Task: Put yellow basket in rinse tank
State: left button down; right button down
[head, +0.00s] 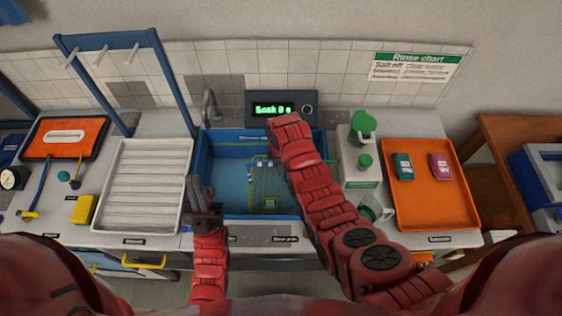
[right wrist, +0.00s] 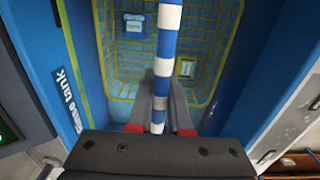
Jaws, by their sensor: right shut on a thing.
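The yellow wire basket (head: 265,183) is inside the blue walls of the rinse tank (head: 225,143), toward its right side. In the right wrist view the basket (right wrist: 115,62) is below the gripper, and the tank rim (right wrist: 72,92) carries a "Rinse tank" label. My right gripper (right wrist: 160,92) is shut on the basket's blue-and-white striped handle (right wrist: 168,45). My right forearm hides this gripper and part of the basket in the head view. I cannot tell if the basket touches the tank floor. My left gripper (head: 200,192) is open and empty by the tank's front left corner.
A white ribbed tray (head: 147,185) is left of the tank.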

jog(key=shift+f, duration=0.3)
jog(key=c, duration=0.8)
grip_release()
jog(key=shift+c, duration=0.2)
jog(key=shift+r, duration=0.1)
